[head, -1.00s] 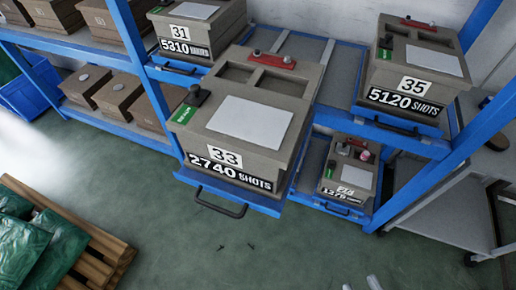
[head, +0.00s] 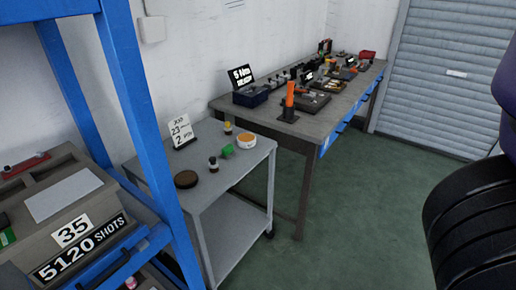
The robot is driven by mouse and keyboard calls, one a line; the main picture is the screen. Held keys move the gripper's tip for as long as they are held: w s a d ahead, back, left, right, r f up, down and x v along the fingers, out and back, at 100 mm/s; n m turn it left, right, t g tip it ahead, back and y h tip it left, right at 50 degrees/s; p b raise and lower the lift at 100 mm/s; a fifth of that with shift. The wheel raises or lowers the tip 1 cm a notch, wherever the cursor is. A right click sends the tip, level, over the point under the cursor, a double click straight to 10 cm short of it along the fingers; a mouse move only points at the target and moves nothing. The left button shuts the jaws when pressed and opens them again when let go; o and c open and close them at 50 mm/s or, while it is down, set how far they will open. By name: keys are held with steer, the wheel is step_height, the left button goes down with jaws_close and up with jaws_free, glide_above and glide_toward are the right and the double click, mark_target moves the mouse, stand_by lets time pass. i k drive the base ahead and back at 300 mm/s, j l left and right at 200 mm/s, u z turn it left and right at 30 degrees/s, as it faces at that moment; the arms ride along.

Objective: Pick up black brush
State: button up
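I cannot make out a black brush for certain in the head view. A dark round brown-black item (head: 186,179) lies on the top of the grey trolley (head: 205,200), near its left front corner. It is too small to tell what it is. Several small dark items (head: 283,88) stand on the long workbench (head: 318,118) behind the trolley, and they are too small to identify. My gripper is not in view, so its state is hidden.
The trolley also holds a white-and-orange round tub (head: 246,141), a green item (head: 228,151), small bottles (head: 213,164) and a sign (head: 181,131). A blue rack post (head: 140,125) stands in front at left. Green floor (head: 350,215) is clear before the bench.

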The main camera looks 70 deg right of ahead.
mark_target(213, 166)
steer(key=z, duration=1)
steer(key=u, duration=1.55)
steer(key=z, duration=1.55)
steer(key=i+l, duration=0.35)
steer(key=l, duration=0.2)
steer(key=i+l, duration=0.4)
steer(key=l+z, duration=0.05)
steer(key=l, duration=0.05)
